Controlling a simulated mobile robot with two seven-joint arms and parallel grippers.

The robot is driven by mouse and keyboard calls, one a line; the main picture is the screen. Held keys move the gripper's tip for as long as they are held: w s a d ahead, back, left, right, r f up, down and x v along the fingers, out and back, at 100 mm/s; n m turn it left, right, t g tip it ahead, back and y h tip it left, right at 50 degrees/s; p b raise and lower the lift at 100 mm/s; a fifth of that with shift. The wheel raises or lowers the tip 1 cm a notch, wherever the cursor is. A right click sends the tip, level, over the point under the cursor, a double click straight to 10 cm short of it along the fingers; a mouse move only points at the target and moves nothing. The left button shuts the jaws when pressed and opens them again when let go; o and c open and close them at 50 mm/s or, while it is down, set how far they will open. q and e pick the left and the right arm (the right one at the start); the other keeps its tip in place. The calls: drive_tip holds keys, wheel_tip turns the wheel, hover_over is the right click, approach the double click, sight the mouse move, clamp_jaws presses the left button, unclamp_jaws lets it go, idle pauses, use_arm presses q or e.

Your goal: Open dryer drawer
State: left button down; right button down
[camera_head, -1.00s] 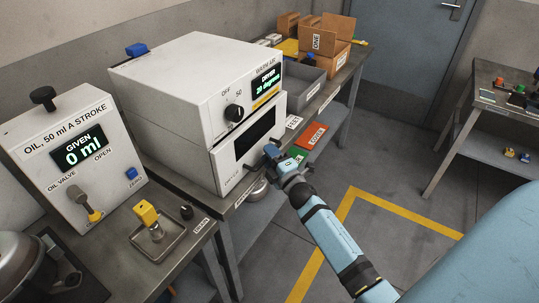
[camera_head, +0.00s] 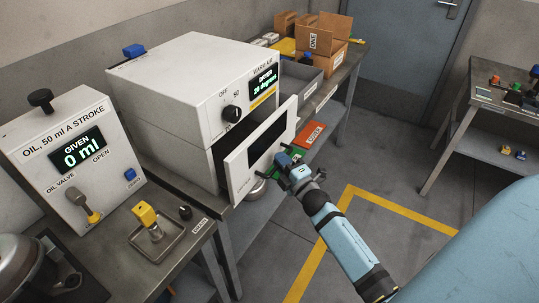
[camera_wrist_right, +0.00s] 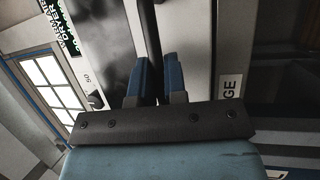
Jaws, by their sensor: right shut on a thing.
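The white dryer (camera_head: 185,85) stands on the bench with its black knob and green display facing right. Its drawer (camera_head: 241,177), with a white front and dark window, is pulled partway out, and a dark gap shows behind the front. My right gripper (camera_head: 286,163) is at the drawer front. In the right wrist view, its blue fingers (camera_wrist_right: 155,82) are shut on the dark bar handle (camera_wrist_right: 151,45) of the drawer. In the head view the handle is mostly hidden by the gripper. My left gripper is not in view.
The oil dispenser (camera_head: 70,155) stands left of the dryer. A small metal tray (camera_head: 178,243) with a yellow-topped part is in front. Grey bin (camera_head: 300,84) and cardboard boxes (camera_head: 322,45) stand behind on the bench. The floor right of the drawer is clear.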

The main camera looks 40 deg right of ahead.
drive_tip(key=s+d, duration=0.3)
drive_tip(key=s, duration=0.4)
drive_tip(key=s+d+p, duration=0.1)
drive_tip(key=s+d, duration=0.2)
drive_tip(key=s, duration=0.5)
drive_tip(key=shift+s+d, duration=0.15)
drive_tip(key=shift+s, duration=0.05)
drive_tip(key=c, duration=1.2)
unclamp_jaws()
drive_tip(key=s+f+b, duration=0.1)
drive_tip(key=s+f, duration=0.1)
drive_tip(key=s, duration=1.1)
drive_tip(key=shift+s+f, duration=0.25)
drive_tip(key=shift+s, duration=0.05)
drive_tip(key=shift+w, duration=0.1)
